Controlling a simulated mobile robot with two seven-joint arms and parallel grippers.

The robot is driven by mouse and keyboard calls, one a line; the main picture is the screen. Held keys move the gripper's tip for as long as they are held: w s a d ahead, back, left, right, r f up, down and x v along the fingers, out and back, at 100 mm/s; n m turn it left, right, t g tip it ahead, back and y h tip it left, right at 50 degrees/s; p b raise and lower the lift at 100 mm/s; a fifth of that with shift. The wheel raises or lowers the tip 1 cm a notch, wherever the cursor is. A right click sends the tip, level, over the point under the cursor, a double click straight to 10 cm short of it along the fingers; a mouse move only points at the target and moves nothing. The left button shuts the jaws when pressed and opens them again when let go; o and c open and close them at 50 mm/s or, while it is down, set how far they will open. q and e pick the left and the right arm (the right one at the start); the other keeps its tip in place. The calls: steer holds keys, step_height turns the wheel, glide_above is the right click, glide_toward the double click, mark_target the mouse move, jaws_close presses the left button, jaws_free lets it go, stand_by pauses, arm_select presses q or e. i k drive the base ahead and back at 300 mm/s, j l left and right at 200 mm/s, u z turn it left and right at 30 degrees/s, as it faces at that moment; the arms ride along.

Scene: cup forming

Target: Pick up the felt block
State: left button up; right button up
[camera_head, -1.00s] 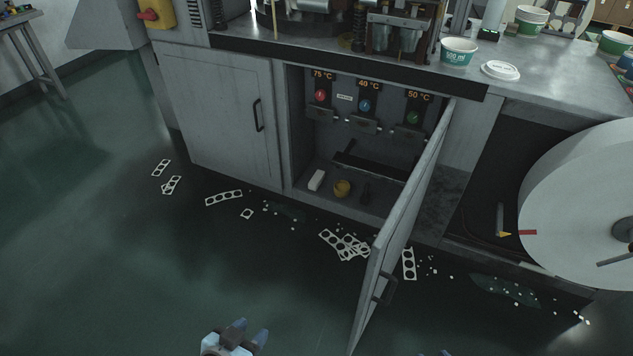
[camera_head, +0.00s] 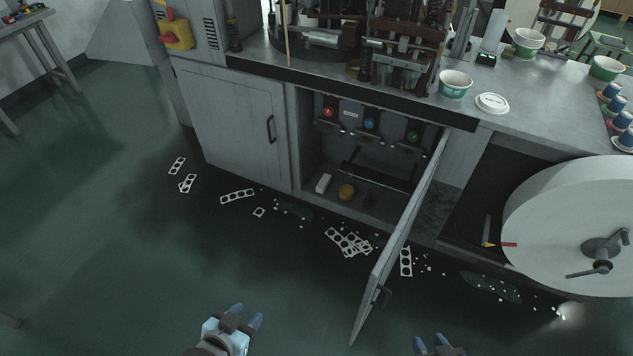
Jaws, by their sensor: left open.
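A small whitish block (camera_head: 323,183), which looks like the felt block, lies on the floor of the open cabinet, near its left wall. My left gripper (camera_head: 246,315) is open and empty at the bottom of the view, in front of the cabinet and well apart from the block. My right gripper (camera_head: 431,342) shows only partly at the bottom edge; its two fingertips stand apart with nothing seen between them.
A yellow round object (camera_head: 346,191) and a dark item (camera_head: 369,199) are beside the block. The open cabinet door (camera_head: 398,240) juts forward on the right. Punched paper scraps (camera_head: 348,242) litter the floor. A large white paper roll (camera_head: 565,225) is at right.

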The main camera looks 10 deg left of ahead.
mark_target(320, 188)
steer(key=i+j+u, duration=0.7)
steer(key=j, duration=0.15)
steer(key=i+j+z, duration=0.3)
steer(key=i, duration=0.2)
steer(key=i+j+z, duration=0.3)
steer(key=i+j, duration=0.15)
steer(key=i+z, duration=0.15)
steer(key=z, duration=0.25)
steer(key=i+j+z, duration=0.1)
steer(key=z, duration=0.25)
steer(key=i+j+z, duration=0.15)
steer(key=z, duration=0.25)
steer(key=j+z, duration=0.35)
steer(key=i+l, duration=0.05)
steer(key=l, duration=0.05)
